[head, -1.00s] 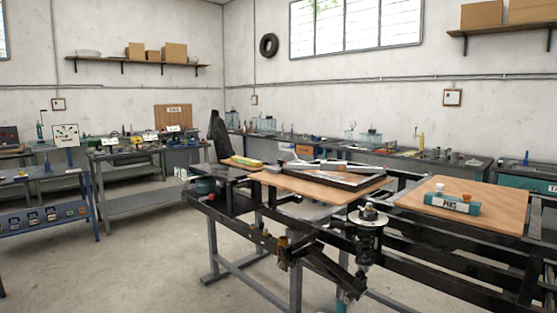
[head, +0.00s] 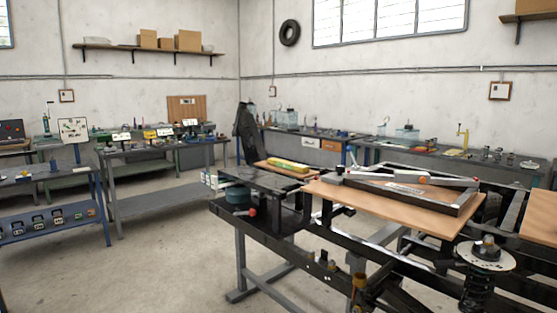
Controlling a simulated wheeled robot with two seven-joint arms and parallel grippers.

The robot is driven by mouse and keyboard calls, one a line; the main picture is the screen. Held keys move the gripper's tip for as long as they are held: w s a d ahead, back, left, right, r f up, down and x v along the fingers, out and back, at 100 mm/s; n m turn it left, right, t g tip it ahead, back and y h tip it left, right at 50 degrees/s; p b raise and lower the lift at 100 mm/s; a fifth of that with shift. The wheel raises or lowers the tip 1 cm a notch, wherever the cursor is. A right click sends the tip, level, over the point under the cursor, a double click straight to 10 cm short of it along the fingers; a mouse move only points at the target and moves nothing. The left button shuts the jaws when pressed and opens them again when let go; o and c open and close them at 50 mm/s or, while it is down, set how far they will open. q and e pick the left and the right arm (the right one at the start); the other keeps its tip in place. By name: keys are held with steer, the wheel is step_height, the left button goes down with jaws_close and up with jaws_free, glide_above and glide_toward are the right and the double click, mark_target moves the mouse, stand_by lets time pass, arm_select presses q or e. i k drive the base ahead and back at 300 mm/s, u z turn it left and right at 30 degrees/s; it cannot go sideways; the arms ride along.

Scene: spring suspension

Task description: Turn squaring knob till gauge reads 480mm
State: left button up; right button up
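Neither of my grippers is in view. A black frame on stands carries a wooden board (head: 360,201), and on it lies a dark rectangular frame with a grey bar-like tool (head: 405,178) across it. A small red knob-like part (head: 252,211) shows on the side of the black frame, below a dark flat plate (head: 262,181). I cannot tell whether it is the squaring knob. A coil spring with a pale round top plate (head: 487,253) stands at the lower right, cut by the picture edge. No gauge reading can be made out.
A grey bench (head: 165,150) stands behind, and more benches line the back wall. Bare concrete floor (head: 150,265) lies open between the left bench and the black frame.

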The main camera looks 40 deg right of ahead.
mark_target(340, 169)
steer(key=z, duration=0.45)
steer(key=i, duration=1.15)
steer(key=z, duration=0.9)
